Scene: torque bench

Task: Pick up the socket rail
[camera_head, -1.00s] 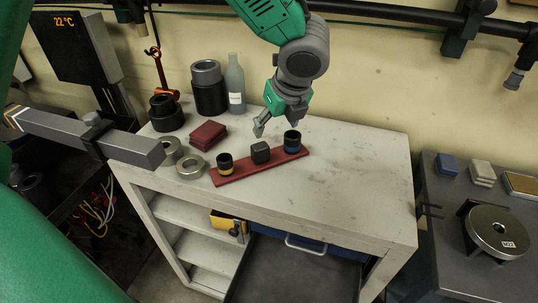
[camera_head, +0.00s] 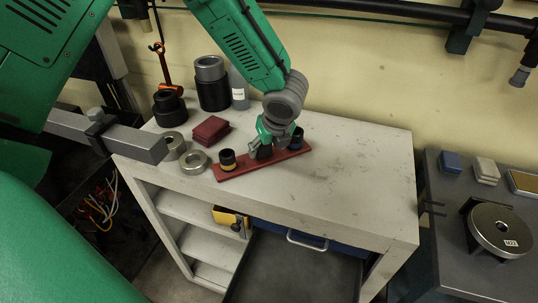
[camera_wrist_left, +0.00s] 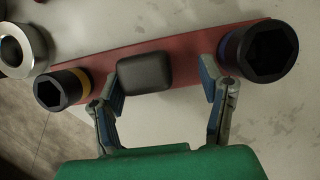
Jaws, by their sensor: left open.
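The socket rail (camera_head: 246,170) is a flat red bar lying on the white bench top. It carries a dark block (camera_wrist_left: 145,72) in the middle, a yellow-banded black socket (camera_head: 228,159) at one end and a blue-banded black socket (camera_head: 297,139) at the other. My left gripper (camera_head: 268,152) is open, down at the middle of the rail. In the left wrist view its fingers (camera_wrist_left: 162,84) are spread, one on each side of the dark block, apart from the right side of it. The head view partly hides the block behind the gripper. My right gripper is not in view.
Steel rings (camera_head: 195,162), a dark red block (camera_head: 210,130) and large black sockets (camera_head: 213,88) stand left of the rail. A grey beam (camera_head: 135,141) juts over the bench's left edge. The bench top (camera_head: 350,175) right of the rail is clear.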

